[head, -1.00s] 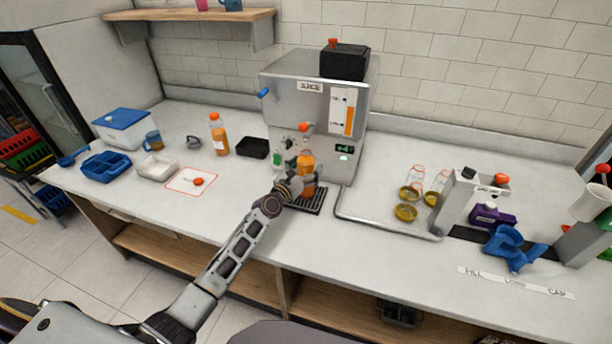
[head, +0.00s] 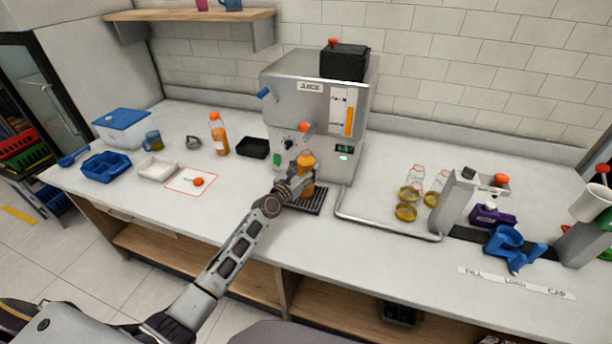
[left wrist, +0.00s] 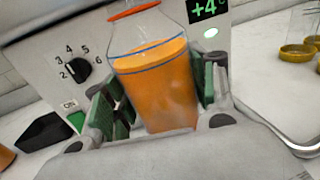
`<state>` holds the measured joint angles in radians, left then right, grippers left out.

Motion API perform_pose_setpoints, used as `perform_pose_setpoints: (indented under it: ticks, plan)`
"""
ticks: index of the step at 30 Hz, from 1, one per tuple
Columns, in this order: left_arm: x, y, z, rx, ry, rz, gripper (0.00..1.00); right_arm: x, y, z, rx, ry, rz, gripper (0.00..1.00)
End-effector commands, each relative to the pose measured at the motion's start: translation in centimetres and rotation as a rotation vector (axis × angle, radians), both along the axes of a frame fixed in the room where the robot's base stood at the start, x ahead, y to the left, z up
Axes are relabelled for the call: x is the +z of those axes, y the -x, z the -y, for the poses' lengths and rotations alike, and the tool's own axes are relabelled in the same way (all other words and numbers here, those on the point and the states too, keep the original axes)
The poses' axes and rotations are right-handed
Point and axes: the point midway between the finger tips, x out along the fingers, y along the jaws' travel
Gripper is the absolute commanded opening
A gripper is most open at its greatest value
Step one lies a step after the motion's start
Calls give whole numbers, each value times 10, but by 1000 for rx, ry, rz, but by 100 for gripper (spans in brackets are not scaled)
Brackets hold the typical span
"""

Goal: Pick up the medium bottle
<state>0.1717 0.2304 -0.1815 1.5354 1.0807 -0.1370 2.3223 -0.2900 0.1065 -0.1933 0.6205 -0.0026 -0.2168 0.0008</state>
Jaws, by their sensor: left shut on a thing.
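The medium bottle (head: 307,174), clear and filled most of the way with orange juice, is at the juice machine's front, over the black drip grate (head: 312,204). My left gripper (head: 297,184) is shut on it. In the left wrist view the bottle (left wrist: 155,85) stands slightly tilted between the two green-padded fingers (left wrist: 158,108), with an orange ring at its neck and a blue line near the juice level. The bottle's base is hidden by the gripper, so I cannot tell whether it touches the grate. My right gripper is not in view.
The steel juice machine (head: 290,110) stands right behind the bottle. Another juice bottle (head: 218,135) and a black tray (head: 252,148) are to the left. The counter's front is mostly clear.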

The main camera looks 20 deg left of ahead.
Motion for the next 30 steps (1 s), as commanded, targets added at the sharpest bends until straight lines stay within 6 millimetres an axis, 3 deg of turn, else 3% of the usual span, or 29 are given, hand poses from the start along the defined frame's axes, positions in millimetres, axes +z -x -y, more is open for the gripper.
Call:
perform_pose_setpoints:
  ticks: [7, 20, 30]
  plan:
    - [2, 0, 0, 1, 1, 3, 8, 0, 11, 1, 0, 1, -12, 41]
    - [20, 0, 0, 1, 4, 4, 8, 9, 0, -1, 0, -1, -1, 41]
    - [17, 35, -10, 1, 2, 3, 8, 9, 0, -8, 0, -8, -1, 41]
